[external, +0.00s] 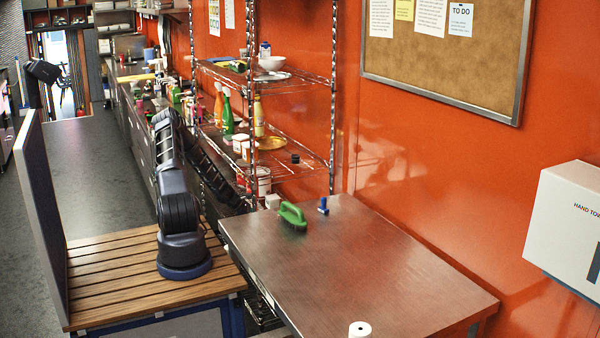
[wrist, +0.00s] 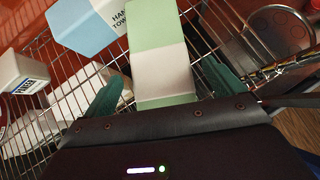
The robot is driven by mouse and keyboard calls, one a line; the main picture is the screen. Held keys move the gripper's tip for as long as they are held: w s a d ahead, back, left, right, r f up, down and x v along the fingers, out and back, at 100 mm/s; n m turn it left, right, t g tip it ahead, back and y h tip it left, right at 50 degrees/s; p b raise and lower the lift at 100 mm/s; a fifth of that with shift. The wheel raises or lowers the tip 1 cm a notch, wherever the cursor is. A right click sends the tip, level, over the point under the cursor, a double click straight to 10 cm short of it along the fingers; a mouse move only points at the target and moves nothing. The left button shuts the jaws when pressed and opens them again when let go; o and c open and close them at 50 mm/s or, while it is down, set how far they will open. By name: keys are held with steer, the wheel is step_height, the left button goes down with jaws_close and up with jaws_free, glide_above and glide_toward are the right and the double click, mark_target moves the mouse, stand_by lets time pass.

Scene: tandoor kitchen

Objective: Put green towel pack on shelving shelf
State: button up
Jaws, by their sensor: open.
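In the wrist view, the green towel pack (wrist: 158,75) is a box with pale green and whitish bands, standing between the two dark green fingers of my gripper (wrist: 163,72). The fingers are spread, one on each side of the pack, with a gap at least on the left. The pack's lower end is hidden behind the gripper body. Wire shelving (wrist: 232,50) shows behind and below it. In the external view, the shelving (external: 290,85) stands against the orange wall. My arm reaches towards its lower part, where the gripper and pack cannot be made out.
A blue and white hand towel pack (wrist: 88,25) lies close to the green pack. A white bottle (wrist: 18,72) is at the left. A steel table (external: 350,255) with a green brush (external: 293,215) stands in front.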

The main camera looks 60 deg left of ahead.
steer(key=v, duration=0.8)
steer(key=shift+s+r, duration=0.15)
steer(key=shift+r, duration=0.05)
steer(key=s+d+r+m+g+h, duration=0.1)
steer(key=s+d+r+m+g, duration=0.25)
steer(key=s+d+m, duration=0.4)
steer(key=s+d+r+m+g+h, duration=0.15)
steer(key=s+d+m+g, duration=0.5)
steer(key=d, duration=0.65)
steer(key=w+d+r+m+t+y, duration=0.1)
steer(key=w+d+r+m+y, duration=0.3)
steer(key=r, duration=0.6)
steer(key=d+r+m, duration=0.2)
steer(key=d+r, duration=0.4)
steer(key=r, duration=0.4)
steer(key=w+d+r+m+t+y, duration=0.15)
steer(key=d+r, duration=0.35)
steer(key=r, duration=0.5)
steer(key=s+d+r+m+t, duration=0.2)
steer(key=s+d+r+m, duration=0.3)
steer(key=d, duration=0.5)
steer(key=s+d+r+m+t, duration=0.1)
steer(key=s+d+r+m, duration=0.4)
steer(key=d+r, duration=0.5)
steer(key=shift+d+t, duration=0.15)
steer(key=shift+t, duration=0.2)
